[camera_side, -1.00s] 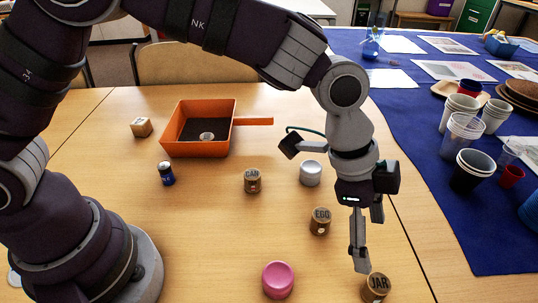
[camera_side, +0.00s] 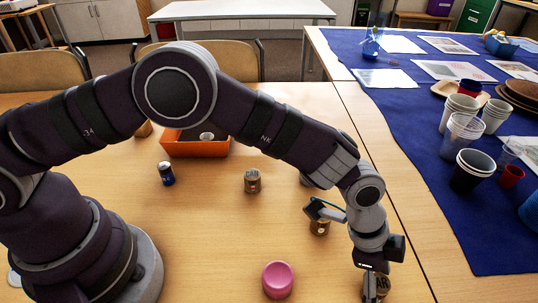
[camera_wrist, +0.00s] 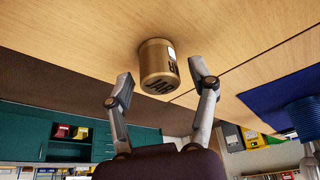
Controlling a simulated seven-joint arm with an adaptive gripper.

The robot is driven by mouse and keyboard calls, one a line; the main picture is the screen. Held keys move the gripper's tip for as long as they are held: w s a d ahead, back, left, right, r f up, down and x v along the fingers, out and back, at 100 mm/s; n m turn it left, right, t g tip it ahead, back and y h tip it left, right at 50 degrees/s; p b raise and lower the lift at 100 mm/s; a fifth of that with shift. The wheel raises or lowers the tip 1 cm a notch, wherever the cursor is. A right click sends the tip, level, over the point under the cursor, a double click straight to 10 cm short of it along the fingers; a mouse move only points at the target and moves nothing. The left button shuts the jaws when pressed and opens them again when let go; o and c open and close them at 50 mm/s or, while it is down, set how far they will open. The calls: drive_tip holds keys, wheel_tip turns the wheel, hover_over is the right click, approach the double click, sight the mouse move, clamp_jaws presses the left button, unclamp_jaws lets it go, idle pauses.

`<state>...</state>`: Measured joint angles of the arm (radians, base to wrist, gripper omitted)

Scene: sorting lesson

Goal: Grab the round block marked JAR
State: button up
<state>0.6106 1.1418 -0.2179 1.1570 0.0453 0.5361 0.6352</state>
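The round wooden block marked JAR (camera_side: 383,284) stands on the table at the bottom right in the side view, partly hidden by my gripper (camera_side: 371,288). In the wrist view the JAR block (camera_wrist: 157,66) shows its dark lettering and a white patch on its side. The two fingers of my gripper (camera_wrist: 159,72) are spread, one on each side of the block, with visible gaps. No contact shows.
A pink round block (camera_side: 278,280) stands left of my gripper. The EGG block (camera_side: 320,227) is behind, partly hidden by my arm. The CAN block (camera_side: 252,181), a blue battery (camera_side: 166,173) and an orange tray (camera_side: 196,149) are further back. Cups stand on the blue cloth at right.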

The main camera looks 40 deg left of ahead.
drive_tip(key=c, duration=0.7)
drive_tip(key=shift+r, duration=0.1)
